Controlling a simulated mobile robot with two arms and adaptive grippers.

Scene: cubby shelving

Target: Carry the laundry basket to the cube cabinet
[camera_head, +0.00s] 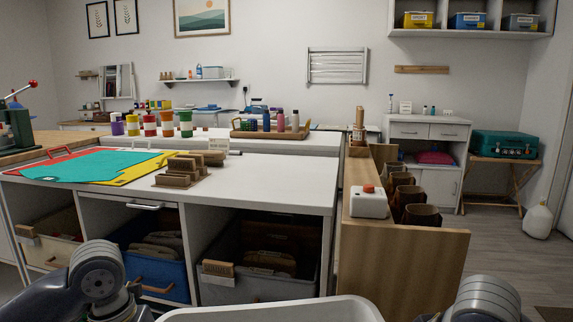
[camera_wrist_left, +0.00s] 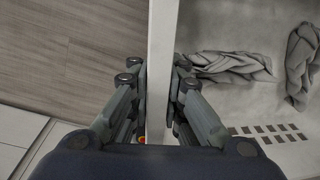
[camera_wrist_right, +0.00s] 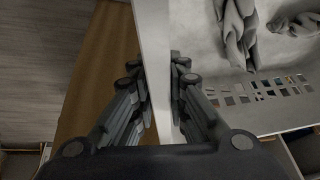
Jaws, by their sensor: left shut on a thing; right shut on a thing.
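The white laundry basket shows its rim (camera_head: 270,309) at the bottom middle of the head view. My left gripper (camera_wrist_left: 157,75) is shut on the basket's wall (camera_wrist_left: 162,30), with one finger on each side. My right gripper (camera_wrist_right: 160,75) is shut on the opposite wall (camera_wrist_right: 152,25) in the same way. Grey crumpled cloths (camera_wrist_left: 235,66) lie inside the basket, and cloth (camera_wrist_right: 238,30) also shows in the right wrist view. The white cube cabinet (camera_head: 260,192) stands ahead, with bins in its lower openings. The gripper fingers are out of the head view.
A wooden unit (camera_head: 400,245) with brown pouches stands right of the cabinet, close ahead of the basket. Teal and yellow sheets (camera_head: 100,165) and brown holders (camera_head: 190,167) lie on worktops. A teal case (camera_head: 503,144) and white jug (camera_head: 538,220) stand right. Floor shows at right.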

